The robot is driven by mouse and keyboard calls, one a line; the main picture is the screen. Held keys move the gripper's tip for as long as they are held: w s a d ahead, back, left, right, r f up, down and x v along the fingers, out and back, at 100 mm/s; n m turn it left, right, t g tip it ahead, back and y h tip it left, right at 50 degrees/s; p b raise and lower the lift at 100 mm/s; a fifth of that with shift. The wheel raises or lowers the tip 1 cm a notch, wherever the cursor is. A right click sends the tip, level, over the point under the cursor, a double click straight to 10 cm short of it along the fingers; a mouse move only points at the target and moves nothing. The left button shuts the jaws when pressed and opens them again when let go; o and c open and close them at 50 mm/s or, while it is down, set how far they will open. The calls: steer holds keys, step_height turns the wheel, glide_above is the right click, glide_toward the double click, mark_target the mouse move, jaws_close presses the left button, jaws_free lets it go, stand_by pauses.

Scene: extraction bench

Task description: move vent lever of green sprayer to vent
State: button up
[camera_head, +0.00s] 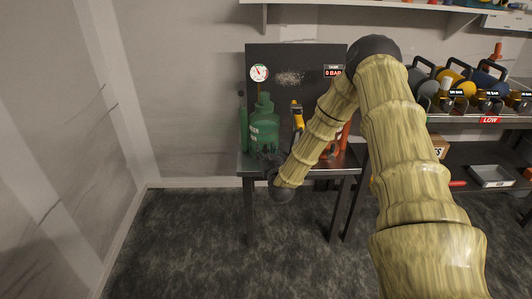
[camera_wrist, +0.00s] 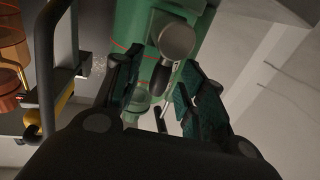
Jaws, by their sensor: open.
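The green sprayer (camera_head: 264,128) stands upright on the small bench at the left, with lettering on its front. In the wrist view its green body (camera_wrist: 128,22) fills the upper middle. A round grey fitting (camera_wrist: 177,40) sits on it, with a short dark lever (camera_wrist: 160,79) pointing down in the picture. My gripper (camera_wrist: 160,95) is open, its two dark green-padded fingers on either side of the lever, with no clear contact. In the head view my gripper (camera_head: 272,163) is small and dark at the sprayer's base, so the lever cannot be made out there.
A yellow-handled item (camera_head: 297,115) and an orange-red sprayer (camera_head: 345,138), partly behind my arm, stand to the right. A dark panel with a round gauge (camera_head: 259,72) and a "0 BAR" display (camera_head: 333,71) rises behind. Floor in front of the bench is clear.

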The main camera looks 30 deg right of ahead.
jaws_close()
steer(key=shift+a+r+n+p, duration=0.1)
steer(key=shift+n+p, duration=0.2)
steer(key=shift+w+a+n+p, duration=0.2)
steer(key=shift+a+n+p, duration=0.1)
steer(key=shift+n+p, duration=0.5)
steer(key=shift+w+a+n+g+p, duration=0.3)
steer(key=shift+n+g+p, duration=0.2)
steer(key=shift+n+p, duration=0.4)
steer(key=n, duration=0.1)
steer(key=a+n+p, duration=0.1)
steer(key=f+n+g, duration=0.1)
steer(key=n, duration=0.1)
steer(key=shift+w+a, duration=0.15)
steer(key=shift+w, duration=0.15)
steer(key=shift+w+a+f+n+g+h+p, duration=0.1)
steer(key=shift+a+f+n+g+h+p, duration=0.15)
steer(key=shift+n, duration=0.45)
steer(key=shift+w+a+f+n+g+h+p, duration=0.15)
steer(key=shift+f+n, duration=0.15)
steer(key=shift+n, duration=0.4)
steer(key=shift+s+d, duration=0.1)
